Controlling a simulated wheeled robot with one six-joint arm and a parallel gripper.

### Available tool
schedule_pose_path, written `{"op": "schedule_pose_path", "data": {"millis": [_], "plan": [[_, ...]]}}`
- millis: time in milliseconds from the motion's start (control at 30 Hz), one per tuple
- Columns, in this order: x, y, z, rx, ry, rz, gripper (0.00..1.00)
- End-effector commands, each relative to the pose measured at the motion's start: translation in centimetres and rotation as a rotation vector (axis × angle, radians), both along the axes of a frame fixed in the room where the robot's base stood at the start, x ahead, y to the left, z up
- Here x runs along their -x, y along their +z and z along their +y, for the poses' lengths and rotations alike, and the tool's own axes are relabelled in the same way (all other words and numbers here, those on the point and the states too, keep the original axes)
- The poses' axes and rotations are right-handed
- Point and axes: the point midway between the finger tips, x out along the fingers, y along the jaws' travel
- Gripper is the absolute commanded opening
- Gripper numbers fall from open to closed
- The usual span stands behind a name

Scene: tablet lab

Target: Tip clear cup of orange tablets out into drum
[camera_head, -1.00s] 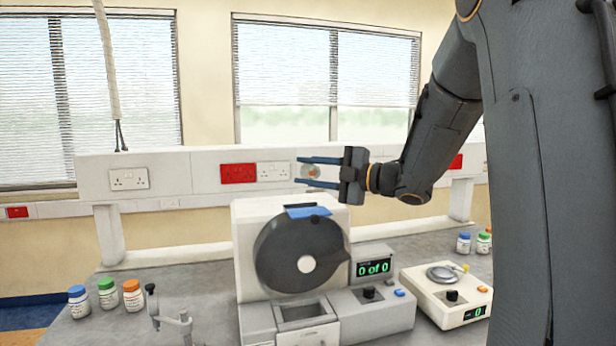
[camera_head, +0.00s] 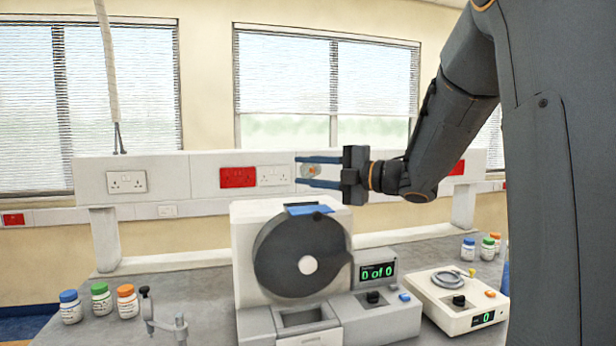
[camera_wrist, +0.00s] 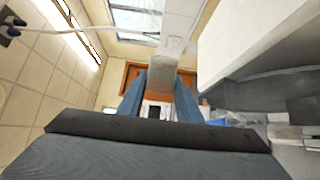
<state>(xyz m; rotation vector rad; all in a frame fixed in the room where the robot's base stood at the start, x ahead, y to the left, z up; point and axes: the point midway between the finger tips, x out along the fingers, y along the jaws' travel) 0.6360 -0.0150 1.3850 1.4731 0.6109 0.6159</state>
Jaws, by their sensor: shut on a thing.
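The clear cup (camera_head: 307,171) is small in the head view, with a spot of orange tablets in it. My gripper (camera_head: 304,171) is shut on it, with one blue finger above and one below it in the picture. Its exact tilt is too small to tell. The drum (camera_head: 280,255) is a dark grey disc with a pale hub on a white machine, with a blue piece (camera_head: 309,209) at its top. The cup appears above that piece, apart from it.
A display reading "0 of 0" (camera_head: 377,271) and a grey tray (camera_head: 305,316) are at the machine's front. A balance (camera_head: 455,300) stands right. Bottles (camera_head: 101,299) and a small metal stand (camera_head: 165,320) are left. A socket rail (camera_head: 205,178) runs behind my gripper.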

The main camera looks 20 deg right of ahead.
Motion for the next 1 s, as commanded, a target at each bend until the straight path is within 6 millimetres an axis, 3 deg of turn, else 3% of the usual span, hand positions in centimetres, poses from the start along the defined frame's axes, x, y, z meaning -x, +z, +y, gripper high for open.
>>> {"op": "schedule_pose_path", "data": {"millis": [1000], "plan": [[0.35, -0.4, 0.39, 0.153, 0.0, -0.153, 0.19]]}}
